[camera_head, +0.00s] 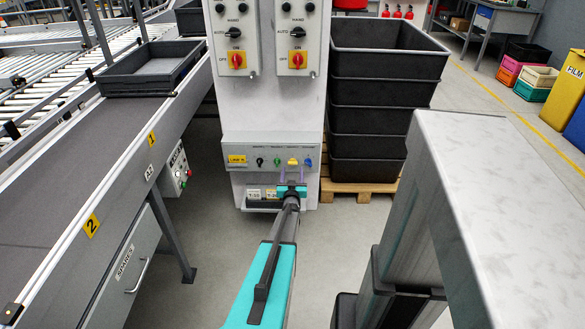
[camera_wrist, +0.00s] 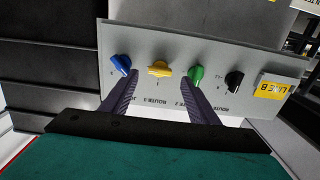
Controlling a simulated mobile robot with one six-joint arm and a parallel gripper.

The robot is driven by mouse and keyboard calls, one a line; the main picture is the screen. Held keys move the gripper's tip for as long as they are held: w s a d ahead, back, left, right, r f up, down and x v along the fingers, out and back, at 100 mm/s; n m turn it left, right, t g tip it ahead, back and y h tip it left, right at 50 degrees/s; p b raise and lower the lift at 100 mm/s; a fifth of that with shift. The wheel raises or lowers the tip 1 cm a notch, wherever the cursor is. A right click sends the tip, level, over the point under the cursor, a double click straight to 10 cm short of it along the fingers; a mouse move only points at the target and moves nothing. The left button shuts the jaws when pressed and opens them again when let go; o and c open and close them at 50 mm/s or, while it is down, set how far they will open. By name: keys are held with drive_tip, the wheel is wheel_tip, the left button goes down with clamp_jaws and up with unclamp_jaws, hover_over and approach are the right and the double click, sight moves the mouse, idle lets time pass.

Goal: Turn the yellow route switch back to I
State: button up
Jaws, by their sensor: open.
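The yellow route switch (camera_head: 293,161) is a small knob on the light grey panel (camera_head: 228,184) at the foot of the white cabinet. In the wrist view, which is turned over, the yellow switch (camera_wrist: 159,69) sits between a blue knob (camera_wrist: 120,64) and a green knob (camera_wrist: 196,75). Its handle looks roughly crosswise; its pointing mark is too small to read. My gripper (camera_head: 292,174) is in front of the panel, just below the yellow switch. In the wrist view my gripper (camera_wrist: 158,75) is open, its purple fingers either side of the yellow switch, apparently not touching it.
A black knob (camera_wrist: 234,79) and a yellow LINE B label (camera_wrist: 273,89) are on the same panel. Red-and-yellow rotary switches (camera_head: 237,60) are higher up. Stacked black crates (camera_head: 375,115) stand right of the cabinet, and a conveyor (camera_head: 95,165) runs along the left.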

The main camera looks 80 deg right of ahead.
sight(293, 164)
drive_tip(key=shift+w+d, duration=0.15)
drive_tip(key=shift+d, duration=0.95)
drive_tip(key=shift+w+d, duration=0.1)
drive_tip(key=shift+d, duration=0.95)
drive_tip(key=shift+c, duration=0.2)
drive_tip(key=c, duration=1)
